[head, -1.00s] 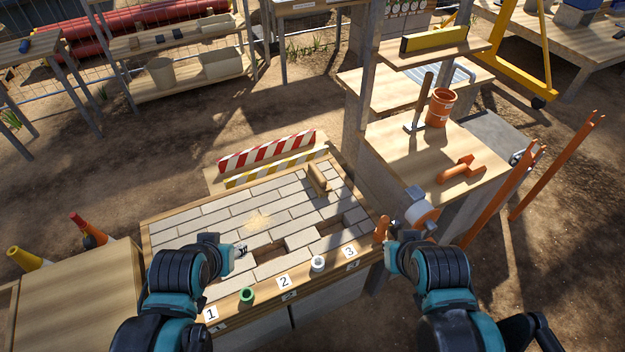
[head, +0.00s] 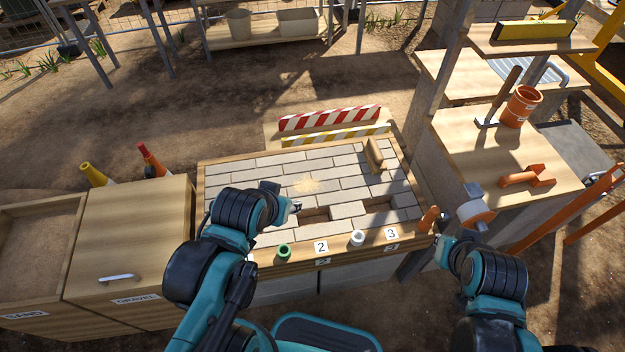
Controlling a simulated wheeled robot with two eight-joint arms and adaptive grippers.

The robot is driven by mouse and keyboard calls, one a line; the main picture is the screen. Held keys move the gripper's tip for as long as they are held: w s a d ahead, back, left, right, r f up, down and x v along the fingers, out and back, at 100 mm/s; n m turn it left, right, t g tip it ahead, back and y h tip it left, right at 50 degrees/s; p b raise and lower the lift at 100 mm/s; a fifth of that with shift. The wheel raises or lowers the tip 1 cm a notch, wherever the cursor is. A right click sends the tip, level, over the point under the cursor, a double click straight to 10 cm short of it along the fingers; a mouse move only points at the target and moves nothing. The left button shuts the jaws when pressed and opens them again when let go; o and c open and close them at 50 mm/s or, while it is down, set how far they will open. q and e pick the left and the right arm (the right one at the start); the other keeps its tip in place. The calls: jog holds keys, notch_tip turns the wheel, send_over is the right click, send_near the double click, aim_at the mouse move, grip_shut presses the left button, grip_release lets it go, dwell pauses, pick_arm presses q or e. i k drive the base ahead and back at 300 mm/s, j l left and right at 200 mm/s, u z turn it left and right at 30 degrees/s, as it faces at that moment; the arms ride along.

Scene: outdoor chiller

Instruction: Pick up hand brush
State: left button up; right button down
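A small wooden block-like tool (head: 375,155), which looks like the hand brush, stands at the far right of the paved bench top (head: 235,170). Its bristles cannot be made out. My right gripper (head: 440,240) is at the bench's front right corner, near an orange-handled item (head: 428,219) and apart from the brush. The fingers of both grippers are too small and partly hidden to tell their opening.
A striped red-white barrier board (head: 330,117) stands behind the bench. A green ring (head: 284,250) and a white ring (head: 357,238) sit on the front edge. A side table at right holds an orange pot (head: 521,106) and an orange tool (head: 528,176). A wooden bin (head: 130,240) stands left.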

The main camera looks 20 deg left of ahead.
aim_at(375, 159)
jog(key=i+l, duration=0.1)
jog(key=l, duration=0.2)
jog(key=i+l, duration=0.1)
jog(key=l, duration=0.2)
jog(key=i+l, duration=0.1)
jog(key=l, duration=0.2)
jog(key=i+l+u, duration=0.2)
jog(key=l+u, duration=0.3)
jog(key=l, duration=0.45)
jog(key=l+u, duration=0.45)
jog(key=l, duration=0.55)
jog(key=u, duration=1.6)
